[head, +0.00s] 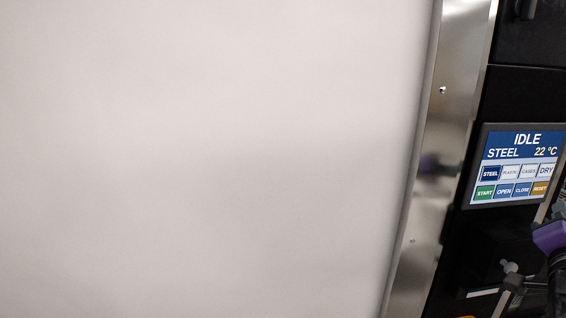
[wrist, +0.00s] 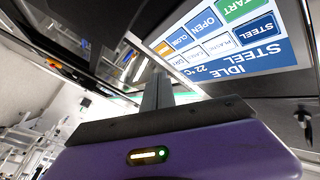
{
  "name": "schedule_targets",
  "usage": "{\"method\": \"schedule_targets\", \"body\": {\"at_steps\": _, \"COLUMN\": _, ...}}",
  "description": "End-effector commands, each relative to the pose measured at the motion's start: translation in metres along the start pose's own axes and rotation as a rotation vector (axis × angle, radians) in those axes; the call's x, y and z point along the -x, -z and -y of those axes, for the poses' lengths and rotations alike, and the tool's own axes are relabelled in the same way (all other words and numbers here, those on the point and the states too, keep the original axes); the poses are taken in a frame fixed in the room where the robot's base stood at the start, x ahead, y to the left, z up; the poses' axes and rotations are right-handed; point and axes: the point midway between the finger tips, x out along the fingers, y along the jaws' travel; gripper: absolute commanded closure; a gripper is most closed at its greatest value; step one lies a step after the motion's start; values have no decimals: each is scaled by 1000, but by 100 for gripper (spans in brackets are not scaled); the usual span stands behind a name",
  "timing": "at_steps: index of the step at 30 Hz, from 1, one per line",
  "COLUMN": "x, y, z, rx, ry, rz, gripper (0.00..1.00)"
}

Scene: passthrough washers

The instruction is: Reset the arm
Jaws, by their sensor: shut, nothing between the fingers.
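My gripper (wrist: 158,92) shows in the wrist view, its purple body across the bottom and its grey fingers together and empty. The fingers point toward the control screen (wrist: 222,45) of the washer, which appears turned over in that view. I cannot tell whether they touch it. In the head view the screen (head: 518,165) is at the right and reads IDLE, STEEL, 22 °C, with coloured buttons for start, open, close and reset. A purple part of my arm (head: 550,237) shows at the right edge, below the screen; the fingertips are not clear there.
A large pale, smooth panel (head: 210,160) fills most of the head view. A steel strip (head: 440,150) runs down its right side, beside the black housing (head: 522,95) around the screen. The wrist view shows a bright room with blurred equipment at the left.

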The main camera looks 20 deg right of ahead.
Motion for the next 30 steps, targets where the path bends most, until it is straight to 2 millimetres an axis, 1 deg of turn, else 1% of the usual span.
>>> {"method": "schedule_targets", "body": {"at_steps": 2, "x": 0, "y": 1, "z": 1, "rx": 19, "ry": 4, "rz": -4, "gripper": 100}}
{"method": "schedule_targets", "body": {"at_steps": 4, "x": 0, "y": 6, "z": 8, "rx": 56, "ry": 31, "rz": -26, "gripper": 100}}
{"method": "schedule_targets", "body": {"at_steps": 7, "x": 4, "y": 19, "z": 27, "rx": 118, "ry": 104, "rz": -80, "gripper": 100}}
{"method": "schedule_targets", "body": {"at_steps": 8, "x": 7, "y": 20, "z": 33, "rx": 141, "ry": 129, "rz": -95, "gripper": 100}}
{"method": "schedule_targets", "body": {"at_steps": 9, "x": 13, "y": 17, "z": 37, "rx": 178, "ry": 161, "rz": -107, "gripper": 100}}
{"method": "schedule_targets", "body": {"at_steps": 14, "x": 44, "y": -15, "z": 50, "rx": 288, "ry": 274, "rz": -105, "gripper": 100}}
{"method": "schedule_targets", "body": {"at_steps": 17, "x": 69, "y": -40, "z": 55, "rx": 341, "ry": 338, "rz": -88, "gripper": 100}}
{"method": "schedule_targets", "body": {"at_steps": 20, "x": 99, "y": -69, "z": 56, "rx": 392, "ry": 405, "rz": -60, "gripper": 100}}
{"method": "schedule_targets", "body": {"at_steps": 21, "x": 113, "y": -81, "z": 55, "rx": 411, "ry": 433, "rz": -46, "gripper": 100}}
{"method": "schedule_targets", "body": {"at_steps": 23, "x": 136, "y": -99, "z": 54, "rx": 436, "ry": 475, "rz": -23, "gripper": 100}}
{"method": "schedule_targets", "body": {"at_steps": 24, "x": 151, "y": -109, "z": 53, "rx": 451, "ry": 502, "rz": -9, "gripper": 100}}
{"method": "schedule_targets", "body": {"at_steps": 26, "x": 174, "y": -124, "z": 50, "rx": 469, "ry": 540, "rz": 18, "gripper": 100}}
{"method": "schedule_targets", "body": {"at_steps": 27, "x": 190, "y": -133, "z": 47, "rx": 482, "ry": 563, "rz": 35, "gripper": 100}}
{"method": "schedule_targets", "body": {"at_steps": 29, "x": 213, "y": -146, "z": 42, "rx": 496, "ry": 598, "rz": 63, "gripper": 100}}
{"method": "schedule_targets", "body": {"at_steps": 30, "x": 229, "y": -153, "z": 38, "rx": 505, "ry": 619, "rz": 83, "gripper": 100}}
